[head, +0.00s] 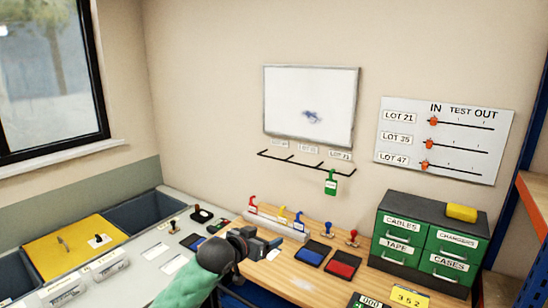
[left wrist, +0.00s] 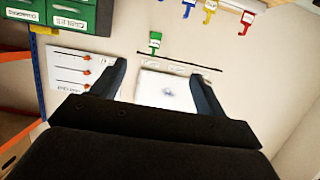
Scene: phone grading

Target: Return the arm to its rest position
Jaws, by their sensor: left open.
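My left gripper (head: 272,243) is in the lower middle of the head view, its green-sleeved arm coming up from the bottom left. It hangs over the front of the wooden bench, left of the blue ink pad (head: 313,254). In the left wrist view my left gripper (left wrist: 160,75) has its two dark fingers wide apart, with nothing between them but the distant whiteboard (left wrist: 165,90). The fingers are open and empty. My right gripper shows in neither view.
A red ink pad (head: 343,264) and stamps stand right of the gripper. A drawer cabinet (head: 425,242) with a yellow block (head: 461,212) stands at the right. A grey counter with a yellow panel (head: 75,245) lies left. A green tag (head: 331,183) hangs from the wall rail.

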